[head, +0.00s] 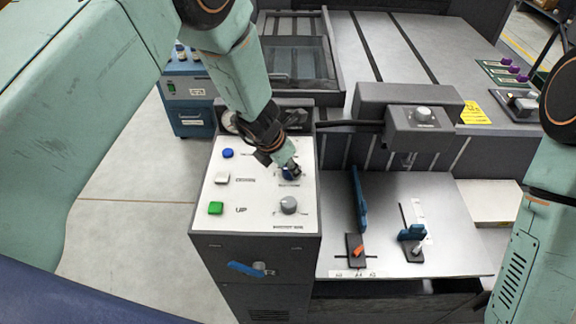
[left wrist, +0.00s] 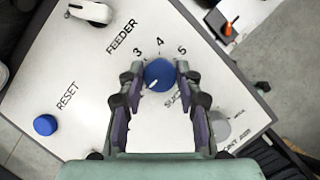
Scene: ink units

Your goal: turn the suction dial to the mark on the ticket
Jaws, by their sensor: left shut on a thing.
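The suction dial (left wrist: 159,75) is a blue round knob on the white panel, with the numbers 3, 4 and 5 printed beyond it in the left wrist view. A short white line on the dial slants toward its lower left in that view. My left gripper (left wrist: 156,80) is shut on the dial, one finger on each side. In the head view my left gripper (head: 291,170) hides most of the dial. A yellow paper (head: 474,112), possibly the ticket, lies at the right; its writing is too small to read. My right arm shows at the right edge, its gripper out of view.
The panel (head: 250,190) also carries a blue reset button (left wrist: 45,125), a white feeder switch (head: 222,178), a green button (head: 216,208) and a grey knob (head: 289,205) close to the dial. A blue lever (head: 246,269) sits on the cabinet front.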

